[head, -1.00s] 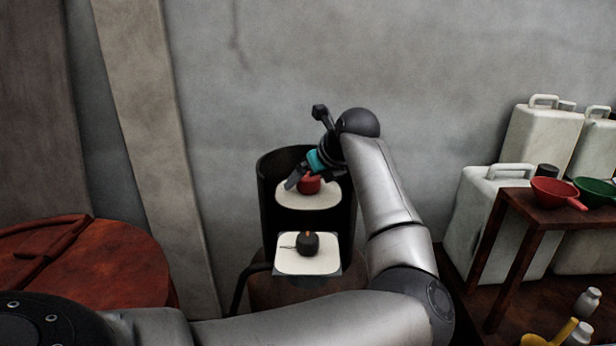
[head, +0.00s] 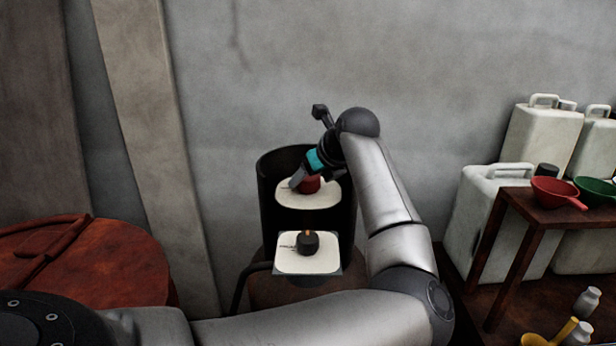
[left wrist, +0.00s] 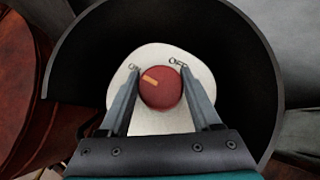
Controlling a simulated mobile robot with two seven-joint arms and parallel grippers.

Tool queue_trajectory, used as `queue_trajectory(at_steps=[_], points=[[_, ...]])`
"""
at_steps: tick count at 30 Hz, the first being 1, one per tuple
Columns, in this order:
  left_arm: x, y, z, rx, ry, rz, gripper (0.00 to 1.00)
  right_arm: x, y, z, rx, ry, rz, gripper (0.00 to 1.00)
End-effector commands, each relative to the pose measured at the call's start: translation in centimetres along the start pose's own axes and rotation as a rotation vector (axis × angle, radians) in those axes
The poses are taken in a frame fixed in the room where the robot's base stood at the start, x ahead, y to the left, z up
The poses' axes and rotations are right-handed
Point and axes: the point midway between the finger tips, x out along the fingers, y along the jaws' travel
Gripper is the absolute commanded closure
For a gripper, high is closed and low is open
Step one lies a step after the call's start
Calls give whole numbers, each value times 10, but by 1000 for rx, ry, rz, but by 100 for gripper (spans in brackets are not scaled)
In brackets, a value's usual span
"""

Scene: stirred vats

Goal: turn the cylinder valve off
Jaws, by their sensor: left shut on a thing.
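The cylinder valve is a round red knob (head: 311,184) on a pale plate (head: 296,198) inside a dark, open-fronted cylinder shroud (head: 266,205). In the left wrist view the red knob (left wrist: 160,90) carries an orange mark at its upper left. My left gripper (head: 303,182) reaches down from the upper right and is shut on the knob. In the left wrist view its two fingers (left wrist: 157,85) lie on either side of it. A black knob (head: 307,243) sits on a lower white plate (head: 290,265). My right gripper is not in view.
A rusty red drum lid (head: 90,262) is at the left. White jerrycans (head: 485,215) and a dark wooden table (head: 530,210) with a red funnel (head: 556,191) and a green funnel (head: 594,190) stand at the right. A grey wall (head: 400,70) is behind.

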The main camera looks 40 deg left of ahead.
Motion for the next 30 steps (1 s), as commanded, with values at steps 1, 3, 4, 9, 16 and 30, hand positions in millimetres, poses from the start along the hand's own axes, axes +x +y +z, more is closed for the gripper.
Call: queue_trajectory(at_steps=[1, 3, 4, 9, 16, 30], points=[[0, 0, 0, 0, 0, -2, 91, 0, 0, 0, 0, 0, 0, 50], [0, 0, 0, 1, 0, -5, 91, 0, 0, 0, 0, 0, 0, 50], [0, 0, 0, 3, 0, -7, 91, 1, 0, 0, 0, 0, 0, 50], [0, 0, 0, 32, 2, -38, 91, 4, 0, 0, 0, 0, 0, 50], [1, 0, -1, 130, 5, -139, 91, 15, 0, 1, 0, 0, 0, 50], [3, 0, -1, 436, 18, -450, 91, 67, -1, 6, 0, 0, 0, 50]])
